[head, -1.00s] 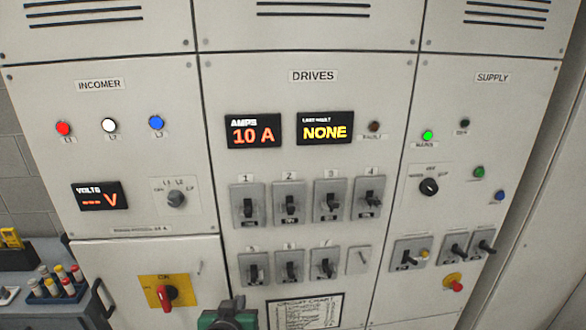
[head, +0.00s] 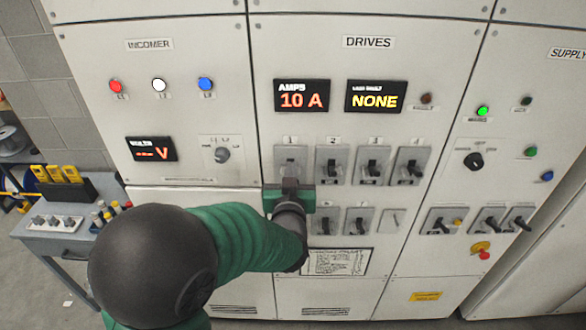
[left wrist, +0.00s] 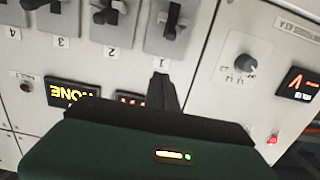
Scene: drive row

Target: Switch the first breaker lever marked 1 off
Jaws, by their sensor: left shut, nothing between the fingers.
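The breaker marked 1 (head: 290,156) is a grey plate at the left end of the upper row on the DRIVES panel. In the head view my left gripper (head: 290,184) covers its lower part and hides its lever. The left wrist view is turned over; there the breaker 1 plate (left wrist: 153,41) and its dark lever (left wrist: 172,20) show at the top. My left gripper (left wrist: 162,78) is shut and empty, its dark fingertips beside the plate's numbered edge in that picture. I cannot tell whether they touch anything. My right gripper is out of view.
Breaker 2 (head: 331,166) sits close to the right of breaker 1, with further breakers beyond. A lower row of breakers (head: 358,222) lies beneath, partly behind my left arm. The amps display (head: 302,96) reads 10 A. A grey trolley (head: 52,232) stands at left.

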